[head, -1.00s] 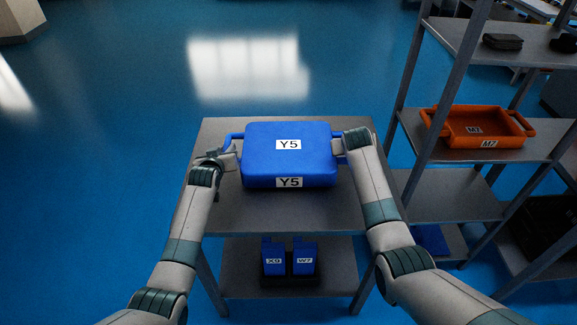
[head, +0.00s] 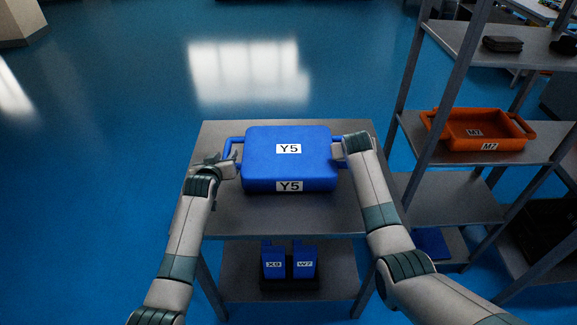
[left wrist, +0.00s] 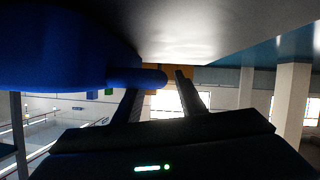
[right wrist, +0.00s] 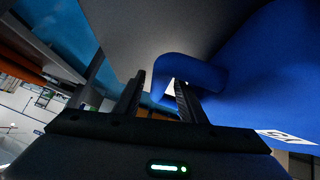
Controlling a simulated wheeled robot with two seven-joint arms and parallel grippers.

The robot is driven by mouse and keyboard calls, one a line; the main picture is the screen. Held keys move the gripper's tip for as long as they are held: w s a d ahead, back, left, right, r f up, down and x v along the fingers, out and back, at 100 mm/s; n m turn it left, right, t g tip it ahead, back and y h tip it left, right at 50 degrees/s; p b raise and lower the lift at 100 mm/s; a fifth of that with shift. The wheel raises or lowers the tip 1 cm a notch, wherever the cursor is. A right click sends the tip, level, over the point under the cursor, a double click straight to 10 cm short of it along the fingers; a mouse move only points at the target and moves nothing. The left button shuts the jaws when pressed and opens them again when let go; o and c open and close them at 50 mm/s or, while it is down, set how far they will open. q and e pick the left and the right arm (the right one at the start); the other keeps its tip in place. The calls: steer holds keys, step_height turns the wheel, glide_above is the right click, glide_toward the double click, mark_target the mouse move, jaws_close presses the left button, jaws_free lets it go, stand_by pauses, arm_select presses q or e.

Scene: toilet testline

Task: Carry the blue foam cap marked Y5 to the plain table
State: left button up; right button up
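The blue foam cap marked Y5 (head: 270,165) rests flat on a grey table (head: 285,218), with a loop handle on each side. My left gripper (head: 222,160) is at the cap's left handle. In the left wrist view its fingers (left wrist: 160,85) stand apart, with the blue handle bar reaching across near their tips. My right gripper (head: 338,150) is at the right handle, partly hidden by its own wrist. In the right wrist view its fingers (right wrist: 158,85) are also apart, with the handle loop (right wrist: 185,68) just beyond and between the tips.
Two small blue pieces marked X9 (head: 273,264) and W7 (head: 305,264) stand in a dark holder on the lower shelf. A rack (head: 440,195) at right holds an orange tray marked M7 (head: 458,143). The blue floor behind and left is clear.

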arm_select(q)
steer(key=d+v, duration=0.1)
steer(key=v, duration=0.8)
steer(key=shift+a, duration=0.45)
steer(key=shift+s+r, duration=0.1)
arm_select(e)
steer(key=shift+s+r, duration=0.1)
steer(key=v, duration=1.1)
steer(key=shift+s+r, duration=0.25)
steer(key=shift+s, duration=0.05)
